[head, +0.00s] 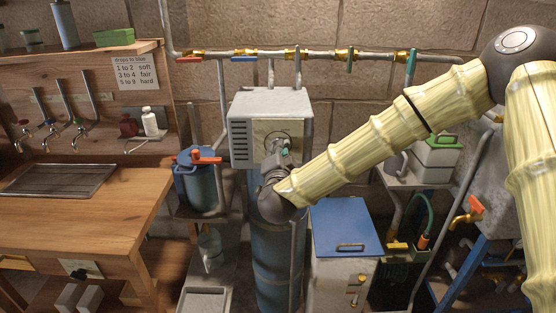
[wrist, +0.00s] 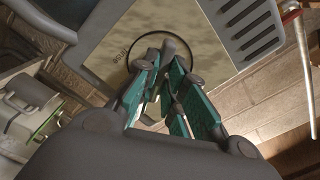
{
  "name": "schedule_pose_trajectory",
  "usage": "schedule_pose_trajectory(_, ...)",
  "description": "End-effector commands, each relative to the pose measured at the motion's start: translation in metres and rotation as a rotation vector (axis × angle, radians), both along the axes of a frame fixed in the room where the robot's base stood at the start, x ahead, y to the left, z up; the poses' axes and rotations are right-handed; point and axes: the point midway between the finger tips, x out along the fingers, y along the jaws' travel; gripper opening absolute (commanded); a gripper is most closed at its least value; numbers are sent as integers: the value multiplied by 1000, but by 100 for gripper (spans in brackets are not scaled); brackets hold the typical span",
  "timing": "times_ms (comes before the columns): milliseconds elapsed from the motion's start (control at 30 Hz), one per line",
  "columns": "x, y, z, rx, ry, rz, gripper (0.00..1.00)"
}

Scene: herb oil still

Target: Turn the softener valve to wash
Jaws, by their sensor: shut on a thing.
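The softener (head: 285,108) is a grey box with side vents on top of a tall blue cylinder (head: 278,255). Its front has a pale plate with a round dial (head: 270,137). My gripper (head: 281,153) is at this dial, and its wrist hides the lower part of the plate. In the wrist view the green-padded fingers of my gripper (wrist: 168,75) are shut on the grey valve knob (wrist: 172,48) in the middle of the dial ring. Some small lettering shows at the ring's left; the other marks are hidden, so I cannot tell which position the knob points to.
A pipe (head: 310,55) with red, blue and green levers runs along the brick wall above. A blue filter canister (head: 197,180) with an orange lever stands left. A blue-lidded bin (head: 345,228) stands close at right. A wooden bench (head: 85,215) is far left.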

Motion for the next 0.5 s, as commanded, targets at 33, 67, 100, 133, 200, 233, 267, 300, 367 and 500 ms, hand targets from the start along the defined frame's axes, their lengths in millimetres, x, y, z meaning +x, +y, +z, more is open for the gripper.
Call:
schedule_pose_trajectory(33, 0, -1, -4, 25, 1, -1, 0)
schedule_pose_trajectory(67, 0, -1, -3, 38, 2, -1, 0)
schedule_pose_trajectory(100, 0, -1, -3, 56, 1, -2, 0)
schedule_pose_trajectory(133, 0, -1, -3, 66, 1, -2, 0)
schedule_pose_trajectory(200, 0, -1, -3, 88, 1, -2, 0)
schedule_pose_trajectory(233, 0, -1, -2, 96, 2, -1, 0)
schedule_pose_trajectory(267, 0, -1, -2, 102, 2, -1, 0)
schedule_pose_trajectory(300, 0, -1, -2, 109, 2, -1, 0)
schedule_pose_trajectory(367, 0, -1, -2, 117, 2, -1, 0)
schedule_pose_trajectory(500, 0, 0, -1, 125, 2, -1, 0)
